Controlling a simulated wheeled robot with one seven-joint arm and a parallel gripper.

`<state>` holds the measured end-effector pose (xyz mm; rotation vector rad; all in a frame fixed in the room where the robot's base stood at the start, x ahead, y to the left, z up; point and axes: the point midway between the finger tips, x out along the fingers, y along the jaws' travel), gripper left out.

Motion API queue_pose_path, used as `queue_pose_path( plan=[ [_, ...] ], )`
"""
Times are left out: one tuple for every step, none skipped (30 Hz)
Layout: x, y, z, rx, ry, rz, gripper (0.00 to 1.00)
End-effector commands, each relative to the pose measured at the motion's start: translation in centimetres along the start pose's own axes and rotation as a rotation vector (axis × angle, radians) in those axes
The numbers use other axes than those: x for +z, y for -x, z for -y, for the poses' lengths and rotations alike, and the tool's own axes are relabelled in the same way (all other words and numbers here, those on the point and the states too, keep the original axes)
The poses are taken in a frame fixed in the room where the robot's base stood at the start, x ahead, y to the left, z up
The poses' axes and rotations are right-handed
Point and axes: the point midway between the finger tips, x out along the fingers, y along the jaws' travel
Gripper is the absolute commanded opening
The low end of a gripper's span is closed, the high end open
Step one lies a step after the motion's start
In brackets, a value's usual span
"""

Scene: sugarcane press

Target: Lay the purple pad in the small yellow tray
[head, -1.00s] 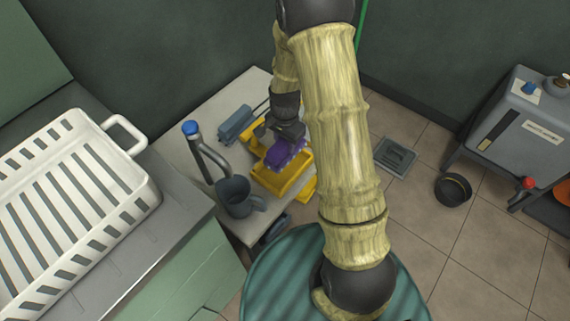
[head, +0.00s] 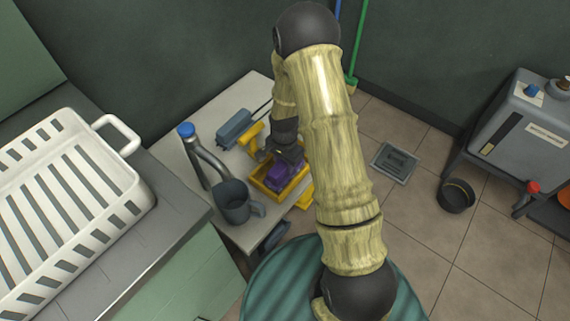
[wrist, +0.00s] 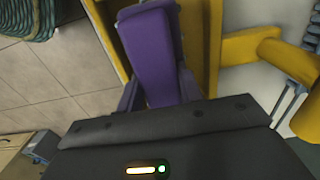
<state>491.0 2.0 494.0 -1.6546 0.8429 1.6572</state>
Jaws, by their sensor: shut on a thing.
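The purple pad (head: 284,176) is held in my gripper (head: 288,160), low at the small yellow tray (head: 262,189) on the light table. In the head view the pad appears inside the tray's walls, though my gripper hides part of it. In the wrist view the purple pad (wrist: 155,50) sits between the two fingers of my gripper (wrist: 158,90). One yellow tray wall (wrist: 212,45) runs along the pad's right side. I cannot tell whether the pad touches the tray floor.
A dark mug (head: 235,202) and a grey tap with a blue top (head: 187,131) stand left of the tray. A blue-grey box (head: 234,130) lies behind it. A white slotted basket (head: 125,212) is on the left counter. A yellow piece (wrist: 255,47) is right of the tray.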

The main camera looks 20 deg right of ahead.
Motion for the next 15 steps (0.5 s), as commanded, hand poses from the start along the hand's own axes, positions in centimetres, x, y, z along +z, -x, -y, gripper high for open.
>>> queue_pose_path(
  plan=[
    [-0.03, 0.11, 0.04, -0.001, 0.000, -0.001, 0.18],
    [-0.03, 0.14, 0.04, -0.001, 0.000, -0.001, 0.18],
    [-0.03, 0.14, 0.04, -0.001, 0.000, -0.001, 0.18],
    [-0.03, 0.14, 0.03, -0.001, 0.000, -0.001, 0.18],
    [-0.03, 0.15, 0.04, -0.001, 0.000, -0.001, 0.18],
    [-0.03, 0.11, 0.03, -0.001, 0.000, -0.001, 0.18],
    [-0.02, 0.03, 0.03, -0.001, 0.000, -0.001, 0.18],
    [-0.02, -0.07, 0.03, -0.001, 0.000, -0.001, 0.18],
    [-0.03, -0.17, 0.03, -0.001, 0.000, -0.001, 0.18],
    [-0.03, -0.18, 0.02, -0.001, 0.000, -0.001, 0.38],
    [-0.03, -0.14, 0.03, -0.001, 0.000, -0.001, 0.44],
    [-0.03, -0.13, 0.02, -0.001, 0.000, -0.001, 0.52],
    [-0.03, -0.13, 0.02, -0.001, 0.000, -0.001, 0.58],
    [-0.03, -0.13, 0.02, -0.001, 0.000, -0.001, 0.58],
    [-0.03, -0.13, 0.02, -0.001, 0.000, -0.001, 0.58]
  ],
)
